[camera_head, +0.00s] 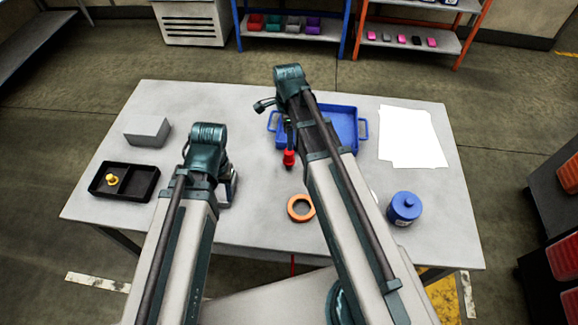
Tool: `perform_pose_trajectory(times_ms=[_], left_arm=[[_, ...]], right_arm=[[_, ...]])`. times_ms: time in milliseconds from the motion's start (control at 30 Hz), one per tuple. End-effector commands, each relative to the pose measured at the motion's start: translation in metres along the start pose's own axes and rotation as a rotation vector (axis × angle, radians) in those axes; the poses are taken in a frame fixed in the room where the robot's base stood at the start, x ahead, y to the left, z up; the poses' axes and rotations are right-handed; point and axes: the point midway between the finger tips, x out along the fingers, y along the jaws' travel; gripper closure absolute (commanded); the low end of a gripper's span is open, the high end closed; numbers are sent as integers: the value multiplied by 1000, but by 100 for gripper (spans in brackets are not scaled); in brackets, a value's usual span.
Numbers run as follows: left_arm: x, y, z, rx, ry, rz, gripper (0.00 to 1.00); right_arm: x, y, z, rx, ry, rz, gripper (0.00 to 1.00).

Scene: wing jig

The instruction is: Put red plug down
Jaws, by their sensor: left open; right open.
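The red plug (289,158) shows in the head view just in front of the blue tray (345,113), beside my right forearm. My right gripper (288,138) is directly above the plug, pointing down, with its jaws open. I cannot tell whether its fingertips still touch the plug, because they are small and partly covered by my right arm. My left gripper (230,188) is over the left-middle of the table, open and mostly hidden behind its own wrist. No held thing shows in it.
The table's front left is clear.

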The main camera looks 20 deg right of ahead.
Motion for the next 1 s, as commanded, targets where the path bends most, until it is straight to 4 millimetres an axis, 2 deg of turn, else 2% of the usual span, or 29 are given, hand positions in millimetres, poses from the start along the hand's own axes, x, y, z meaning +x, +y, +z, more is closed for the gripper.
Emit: perform_pose_trajectory(times_ms=[33,133,567,900,1000], left_arm=[[15,1,-1,0,0,0,50],[27,3,-2,0,0,0,50],[38,4,-2,0,0,0,50],[78,7,-5,0,0,0,50],[84,8,-5,0,0,0,50]], right_arm=[[15,0,0,0,0,0,24],[27,0,0,-1,0,0,24],[38,2,0,-1,0,0,24],[78,7,-1,-1,0,0,24],[85,6,-1,-1,0,0,24]])
